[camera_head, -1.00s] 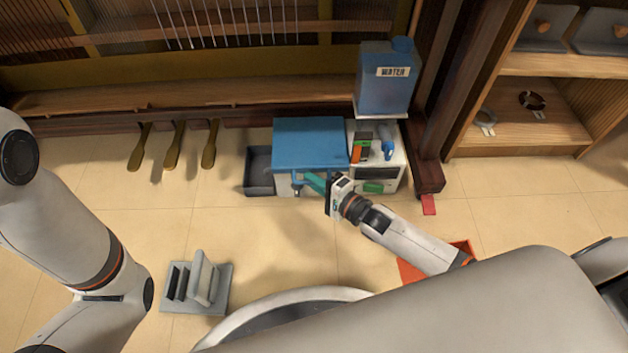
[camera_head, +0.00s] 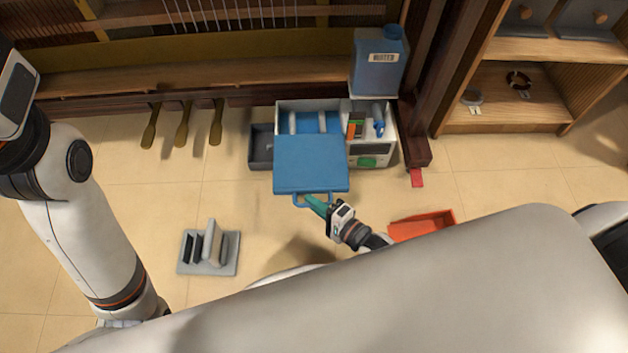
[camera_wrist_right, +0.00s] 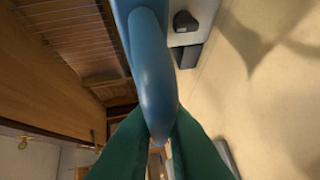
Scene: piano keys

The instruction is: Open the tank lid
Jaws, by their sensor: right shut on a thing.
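The blue tank lid (camera_head: 311,163) is shifted toward me, off the back part of the white tank unit (camera_head: 372,149). The open tank (camera_head: 317,122) shows blue inside with pale upright parts, behind the lid. My right gripper (camera_head: 312,202) is shut on the lid's blue handle (camera_head: 300,199) at its near edge. In the right wrist view the handle (camera_wrist_right: 152,75) runs between the two green fingers (camera_wrist_right: 150,140). My left arm comes in from the left in the head view, but its gripper is out of the picture.
A blue water jug (camera_head: 377,65) stands behind the tank unit. A dark grey bin (camera_head: 261,150) sits at its left. An orange-red tray (camera_head: 421,224) and a grey stand (camera_head: 210,252) lie on the floor. Wooden shelves (camera_head: 530,75) stand at the right.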

